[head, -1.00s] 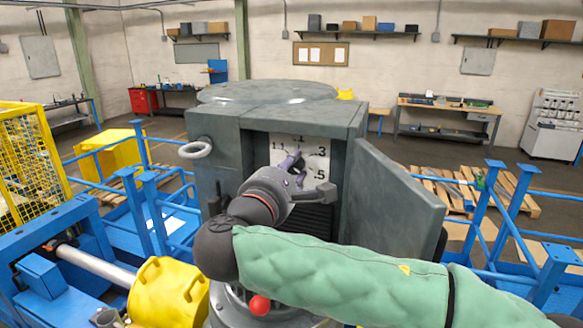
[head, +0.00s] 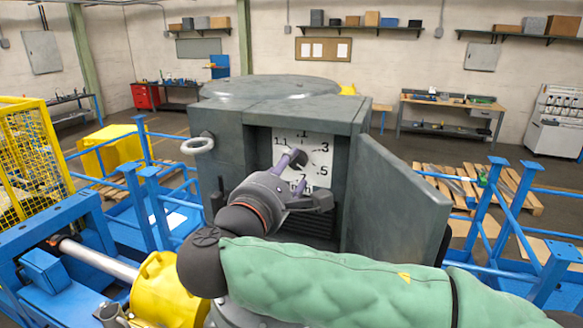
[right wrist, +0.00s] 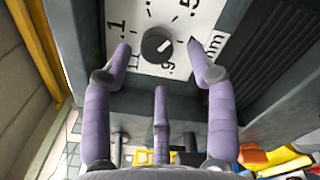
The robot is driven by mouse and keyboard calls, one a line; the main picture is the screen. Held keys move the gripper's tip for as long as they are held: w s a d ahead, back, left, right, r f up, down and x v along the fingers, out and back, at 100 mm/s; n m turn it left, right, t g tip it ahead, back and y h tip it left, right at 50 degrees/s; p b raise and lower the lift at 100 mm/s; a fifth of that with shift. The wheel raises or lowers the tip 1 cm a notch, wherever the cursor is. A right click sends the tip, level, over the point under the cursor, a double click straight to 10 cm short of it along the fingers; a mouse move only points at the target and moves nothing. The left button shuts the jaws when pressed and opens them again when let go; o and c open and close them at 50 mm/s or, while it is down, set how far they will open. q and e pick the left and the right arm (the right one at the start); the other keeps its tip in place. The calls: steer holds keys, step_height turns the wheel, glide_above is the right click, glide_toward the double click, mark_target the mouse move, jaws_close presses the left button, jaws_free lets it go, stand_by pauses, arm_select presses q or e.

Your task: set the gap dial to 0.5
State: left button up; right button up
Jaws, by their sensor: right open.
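The gap dial is a white plate (head: 319,165) with black numbers, set inside the open grey cabinet. Its dark round knob (right wrist: 157,45) has a short white mark slanting toward the upper right in the right wrist view; I cannot tell which number it indicates. The knob also shows in the head view (head: 298,158). My right gripper (right wrist: 159,50) has purple fingers spread apart, two on either side of the knob and a third below it in the wrist view, without visible contact. In the head view the right gripper (head: 292,174) partly covers the plate's lower left. My left gripper is not in view.
Blue railings (head: 150,205) and a yellow part (head: 165,290) stand at the left.

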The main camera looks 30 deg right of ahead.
steer(key=v, duration=0.9)
steer(key=shift+w+f, duration=0.1)
steer(key=shift+w, duration=0.05)
